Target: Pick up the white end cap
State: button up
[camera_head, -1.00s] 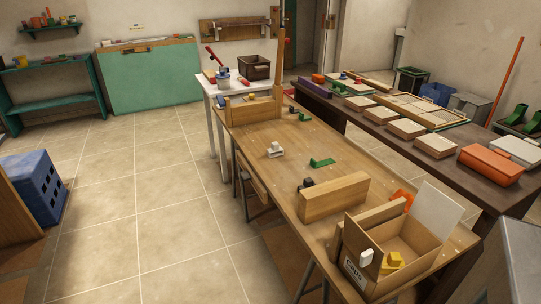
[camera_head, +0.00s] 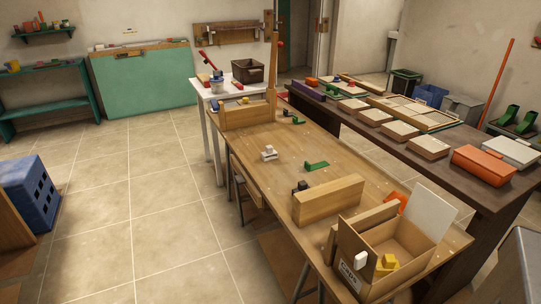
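Two small white pieces show, and I cannot tell for sure which is the end cap. One white piece (camera_head: 361,259) is at the near left corner of the open cardboard box (camera_head: 352,240), beside a yellow piece (camera_head: 389,262). Whether it rests on the rim or inside is unclear. The other white piece (camera_head: 269,153) stands on the wooden table (camera_head: 238,148), left of a green bracket (camera_head: 316,166). My gripper is not in view.
A wooden block (camera_head: 330,202) stands on the table behind the box, with a small black part (camera_head: 301,186) beside it. An orange piece (camera_head: 395,199) lies near the box. A dark bench (camera_head: 455,188) with boxes runs along the right.

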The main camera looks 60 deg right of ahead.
aim_at(269, 154)
jog(key=i, duration=0.9)
jog(key=u, duration=0.05)
